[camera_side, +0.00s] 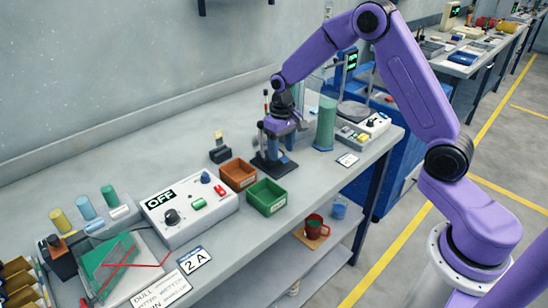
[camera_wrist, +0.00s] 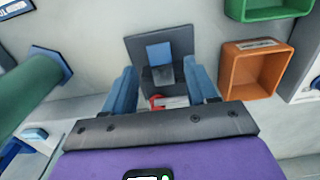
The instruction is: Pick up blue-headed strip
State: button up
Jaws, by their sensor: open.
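In the wrist view a blue rectangular patch (camera_wrist: 159,54), which looks like the blue head of the strip, shows over a dark square base (camera_wrist: 180,42). It lies between and slightly beyond the two blue fingers of my gripper (camera_wrist: 160,72). The fingers are apart, with no contact visible. A small red and white piece (camera_wrist: 172,101) shows nearer the palm; I cannot tell what it is. In the side view my gripper (camera_side: 281,144) points down over the dark base (camera_side: 270,165) on the bench. There the strip is largely hidden by the gripper, and I cannot make it out.
An orange bin (camera_side: 238,174) and a green bin (camera_side: 267,196) stand left and front of the base. A green cylinder (camera_side: 325,124) stands close on the right. A black block with a yellow-headed strip (camera_side: 219,139) is to the left. A control box (camera_side: 189,208) lies further left.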

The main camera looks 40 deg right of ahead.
aim_at(281, 157)
notch_tip(281, 157, down, 4)
jog(key=shift+a+f, duration=0.1)
jog(key=shift+c, duration=0.3)
jog(key=c, duration=1)
notch_tip(281, 157, up, 18)
jog(key=shift+r, duration=0.1)
dwell(0.5)
